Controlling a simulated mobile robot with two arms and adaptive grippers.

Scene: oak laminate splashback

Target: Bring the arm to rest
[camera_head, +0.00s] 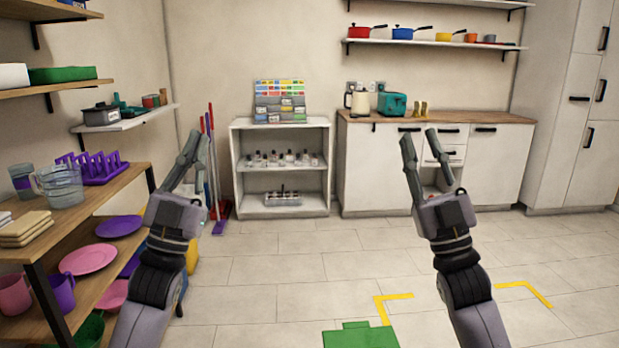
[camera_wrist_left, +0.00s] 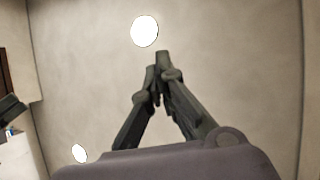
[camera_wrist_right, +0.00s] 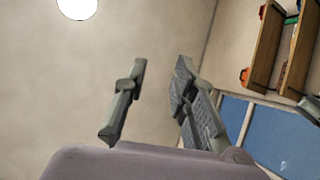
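My left gripper (camera_head: 194,148) is raised on the left side of the head view, pointing up. In the left wrist view its fingertips (camera_wrist_left: 157,72) come together with nothing seen between them. My right gripper (camera_head: 420,143) is raised right of centre in the head view, also pointing up. Its fingers stand apart, and the right wrist view shows an empty gap between the fingertips (camera_wrist_right: 161,66). Both grippers are in free air, touching nothing that I can see.
A wooden shelf (camera_head: 140,180) with purple and pink dishes stands close to my left arm. A white shelf unit (camera_head: 240,180) and a kitchen counter (camera_head: 480,118) are at the back. The floor (camera_head: 320,260) ahead is open, with yellow marks (camera_head: 392,297) and a green piece (camera_head: 360,337).

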